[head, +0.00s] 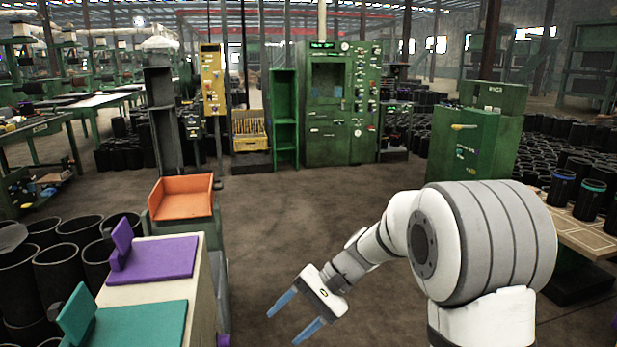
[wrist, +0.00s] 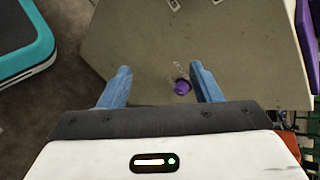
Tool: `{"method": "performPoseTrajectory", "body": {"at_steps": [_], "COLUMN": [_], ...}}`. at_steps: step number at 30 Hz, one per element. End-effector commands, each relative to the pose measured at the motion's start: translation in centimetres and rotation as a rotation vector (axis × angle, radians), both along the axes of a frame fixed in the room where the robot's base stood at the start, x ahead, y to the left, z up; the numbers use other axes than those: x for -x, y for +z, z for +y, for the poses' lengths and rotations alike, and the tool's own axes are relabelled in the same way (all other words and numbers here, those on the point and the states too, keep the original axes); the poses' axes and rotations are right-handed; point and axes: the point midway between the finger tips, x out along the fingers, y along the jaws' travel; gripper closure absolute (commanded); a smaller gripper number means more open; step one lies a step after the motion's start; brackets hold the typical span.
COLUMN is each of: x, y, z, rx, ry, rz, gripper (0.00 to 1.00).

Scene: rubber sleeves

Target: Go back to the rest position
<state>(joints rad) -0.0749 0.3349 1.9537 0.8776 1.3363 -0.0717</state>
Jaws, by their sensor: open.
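My gripper (head: 282,328) hangs low over the bare floor in the head view, its two blue fingers spread apart. It also shows in the wrist view (wrist: 160,67), open, with nothing between the fingers. Beyond and between the fingers there, a small round purple thing (wrist: 182,87) shows against a greyish surface (wrist: 140,40). Black sleeves with blue (head: 561,187) and teal (head: 590,199) bands stand on a light table at the right of the head view, well away from my gripper.
At the left, a bench carries a purple stand (head: 160,260) and a teal stand (head: 145,325). An orange tray (head: 182,198) stands behind them. Black sleeves (head: 60,270) crowd the far left. Green cabinets (head: 340,120) stand at the back. The middle floor (head: 310,215) is clear.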

Motion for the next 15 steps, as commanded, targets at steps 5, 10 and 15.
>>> {"method": "performPoseTrajectory", "body": {"at_steps": [5,10,15], "x": [5.0,9.3,13.1], "y": [7.9,13.0,17.6], "z": [-4.7,-9.3,-13.8], "rx": [0.214,0.415,0.604], "ry": [0.046,0.090,0.130], "rz": [-0.155,-0.312,-0.471], "gripper": [0.42,0.42,0.42]}}
